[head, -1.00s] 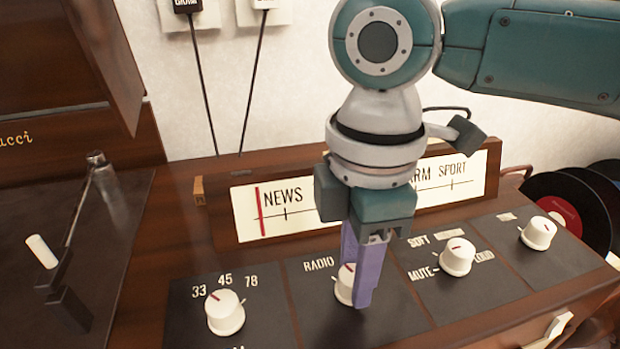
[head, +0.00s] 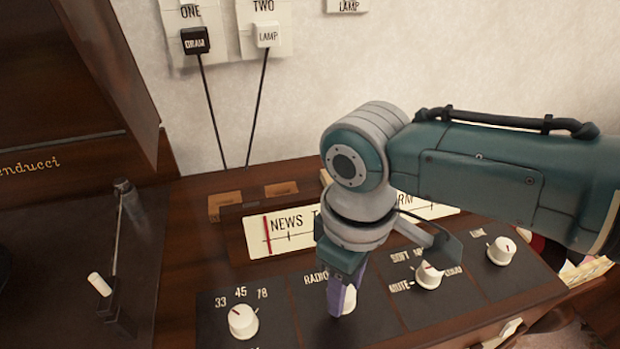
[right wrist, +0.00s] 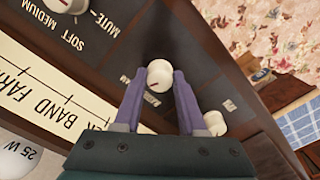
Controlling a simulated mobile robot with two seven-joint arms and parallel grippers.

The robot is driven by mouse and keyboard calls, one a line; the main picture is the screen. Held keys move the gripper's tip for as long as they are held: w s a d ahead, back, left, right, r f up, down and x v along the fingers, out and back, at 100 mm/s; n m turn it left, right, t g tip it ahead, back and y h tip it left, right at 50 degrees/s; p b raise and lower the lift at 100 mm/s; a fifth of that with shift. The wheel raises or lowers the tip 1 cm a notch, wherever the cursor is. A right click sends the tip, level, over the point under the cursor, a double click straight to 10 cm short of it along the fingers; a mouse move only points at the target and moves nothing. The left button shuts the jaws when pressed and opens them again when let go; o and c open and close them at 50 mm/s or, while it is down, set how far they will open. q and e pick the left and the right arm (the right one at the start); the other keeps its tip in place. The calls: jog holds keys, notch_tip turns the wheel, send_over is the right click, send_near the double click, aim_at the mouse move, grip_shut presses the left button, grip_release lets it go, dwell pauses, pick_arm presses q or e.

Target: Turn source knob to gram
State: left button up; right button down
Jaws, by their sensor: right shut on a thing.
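The source knob is the white round one beside the RADIO label, on the dark control panel. In the head view only a sliver of the knob (head: 350,298) shows behind my right gripper (head: 341,300). In the right wrist view the knob (right wrist: 160,74) sits between the two purple fingers of the gripper (right wrist: 158,82), which is shut on it. A small reddish mark shows on the knob's face. The RADIO label (head: 314,277) is partly covered by the gripper, and I cannot read a gram label. My left gripper is not in view.
The speed knob (head: 243,321) stands to the left, the volume knob (head: 429,275) and another white knob (head: 501,250) to the right. The tuning dial (head: 262,236) is behind. A tonearm (head: 117,225) is at the left. Plugs (head: 194,40) hang on wall sockets.

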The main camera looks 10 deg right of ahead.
jog(key=shift+m, duration=0.6)
jog(key=shift+c, duration=2.4)
grip_release()
notch_tip(320, 180, up, 10)
jog(key=p, duration=0.5)
